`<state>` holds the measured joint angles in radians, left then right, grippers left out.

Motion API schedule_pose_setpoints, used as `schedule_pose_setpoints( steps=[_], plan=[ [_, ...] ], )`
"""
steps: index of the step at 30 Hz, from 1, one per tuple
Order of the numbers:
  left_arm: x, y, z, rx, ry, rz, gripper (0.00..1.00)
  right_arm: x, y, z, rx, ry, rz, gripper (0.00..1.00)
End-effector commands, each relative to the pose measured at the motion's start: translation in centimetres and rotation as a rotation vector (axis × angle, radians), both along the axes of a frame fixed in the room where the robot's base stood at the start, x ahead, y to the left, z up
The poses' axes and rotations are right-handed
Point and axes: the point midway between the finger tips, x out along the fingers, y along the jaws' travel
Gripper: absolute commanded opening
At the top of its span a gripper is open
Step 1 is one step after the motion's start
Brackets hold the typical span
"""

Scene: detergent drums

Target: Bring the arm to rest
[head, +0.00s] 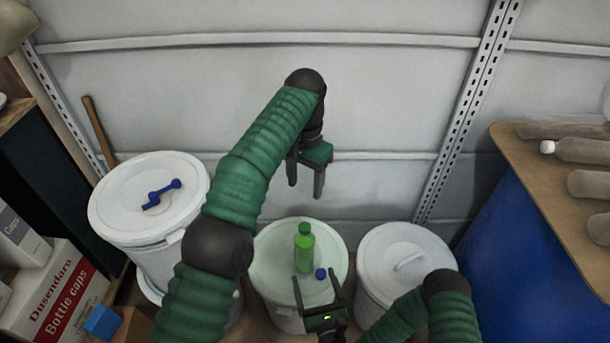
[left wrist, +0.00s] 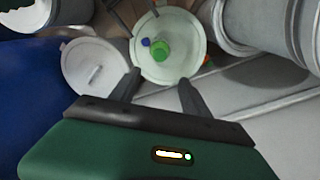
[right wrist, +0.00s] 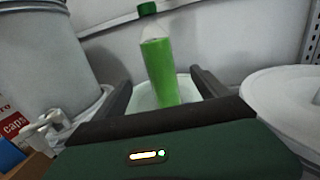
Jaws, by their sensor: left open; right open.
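My left gripper (head: 306,178) is open and empty, high above the middle drum near the back wall. Its open fingers also show in the left wrist view (left wrist: 158,88), with the drum below and beyond them. My right gripper (head: 318,285) is open and low at the front of the middle drum. A green bottle (head: 305,248) stands upright on the middle drum (head: 268,250), with a small blue cap (head: 321,273) beside it. In the right wrist view the bottle (right wrist: 160,72) stands beyond the open fingers, and I see nothing held between them.
A white lidded drum (head: 115,200) with a blue tool (head: 160,196) on its lid stands left. Another lidded drum (head: 390,245) stands right. A wooden-topped blue unit (head: 530,250) holds several bottles at far right. Bottle-cap boxes (head: 55,290) sit lower left.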

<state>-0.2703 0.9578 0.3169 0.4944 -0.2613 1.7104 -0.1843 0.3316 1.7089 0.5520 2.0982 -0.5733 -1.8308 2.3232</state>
Motion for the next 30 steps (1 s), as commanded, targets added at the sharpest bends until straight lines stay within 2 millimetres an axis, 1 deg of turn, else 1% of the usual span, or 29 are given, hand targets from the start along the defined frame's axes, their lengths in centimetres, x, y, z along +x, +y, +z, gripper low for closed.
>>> schedule_pose_setpoints(
  steps=[1, 3, 7, 20, 23, 26, 28, 29, 30],
  plan=[
    [0.0, 0.0, 0.4, 0.000, 0.000, 0.000, 0.55, -0.9, -0.2, 0.1, -0.001, 0.004, 0.000, 0.84],
    [0.0, 0.0, 0.5, 0.000, 0.000, 0.000, 0.55, -1.8, -0.4, 0.0, -0.001, 0.003, 0.000, 0.84],
    [0.0, 0.0, 0.6, 0.000, 0.000, 0.000, 0.55, -2.6, -0.7, 0.0, -0.001, 0.001, -0.001, 0.84],
    [0.0, 0.0, 0.6, 0.000, 0.000, 0.000, 0.55, -2.7, -0.7, -0.1, -0.002, 0.000, 0.000, 0.84],
    [0.0, 0.1, 0.5, 0.002, -0.005, 0.001, 0.55, -2.4, -0.4, 0.0, -0.051, -0.002, 0.026, 0.84],
    [-0.1, 0.7, 0.2, 0.009, -0.023, 0.009, 0.55, -1.3, 0.5, 0.0, -0.290, -0.009, 0.145, 0.84],
    [-0.5, 1.7, -0.5, 0.013, -0.044, 0.025, 0.55, -0.5, 1.0, -0.4, -0.583, -0.022, 0.282, 0.84],
    [-0.8, 2.2, -1.0, 0.014, -0.056, 0.036, 0.55, -0.2, 0.9, -0.5, -0.728, -0.031, 0.348, 0.84],
    [-1.3, 3.2, -1.6, 0.013, -0.070, 0.055, 0.55, 0.1, 0.4, -0.8, -0.928, -0.041, 0.438, 0.84]
  ],
)
